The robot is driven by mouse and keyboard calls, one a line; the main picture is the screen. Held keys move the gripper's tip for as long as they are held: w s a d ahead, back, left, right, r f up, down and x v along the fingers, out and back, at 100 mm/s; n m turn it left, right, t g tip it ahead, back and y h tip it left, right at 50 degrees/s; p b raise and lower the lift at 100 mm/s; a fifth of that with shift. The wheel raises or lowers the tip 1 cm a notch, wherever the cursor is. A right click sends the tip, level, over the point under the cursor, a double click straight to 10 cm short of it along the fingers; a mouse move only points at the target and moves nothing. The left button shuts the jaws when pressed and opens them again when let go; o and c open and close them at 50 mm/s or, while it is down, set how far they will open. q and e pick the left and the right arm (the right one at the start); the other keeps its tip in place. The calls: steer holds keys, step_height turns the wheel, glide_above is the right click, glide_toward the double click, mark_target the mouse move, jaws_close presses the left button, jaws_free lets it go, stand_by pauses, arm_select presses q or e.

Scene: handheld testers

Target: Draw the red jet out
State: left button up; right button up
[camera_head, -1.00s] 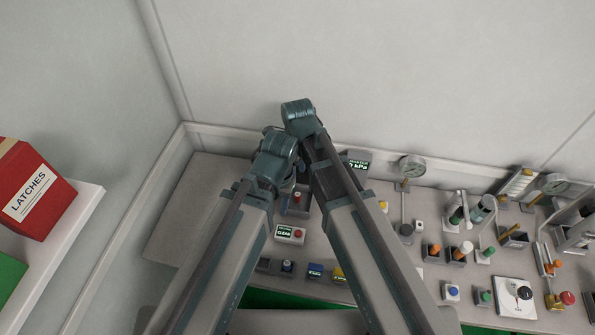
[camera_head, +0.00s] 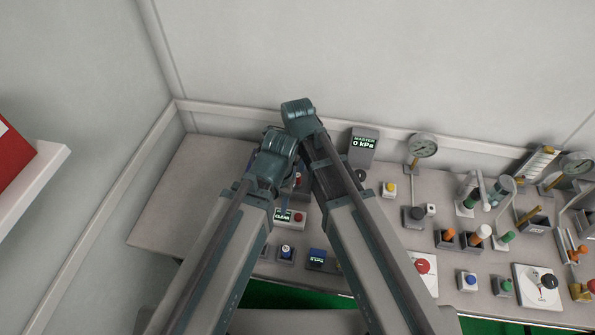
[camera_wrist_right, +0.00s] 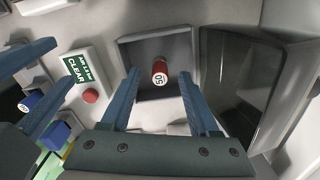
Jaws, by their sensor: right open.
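The red jet (camera_wrist_right: 160,73) is a short red cylinder with a white end face marked 50. In the right wrist view it stands up from a dark square recess or tray (camera_wrist_right: 178,48). My right gripper (camera_wrist_right: 158,74) is open, with one blue finger on each side of the jet in that view. Gaps show between jet and fingers; I cannot tell their depth relative to it. My left gripper (camera_wrist_right: 62,65) enters at the left of that view, its two fingers apart. In the head view my arms hide much of this area.
A white AIR LEAK CLEAR box (camera_wrist_right: 88,75) with a red button stands left of the recess. A dark glossy panel (camera_wrist_right: 235,85) lies right. The bench (camera_head: 185,190) is bare at left; gauges (camera_head: 423,146), knobs and plugs crowd its right. A grey MASTER display (camera_head: 364,144) stands behind.

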jaws_close()
stand_by(0.5)
stand_by(1.4)
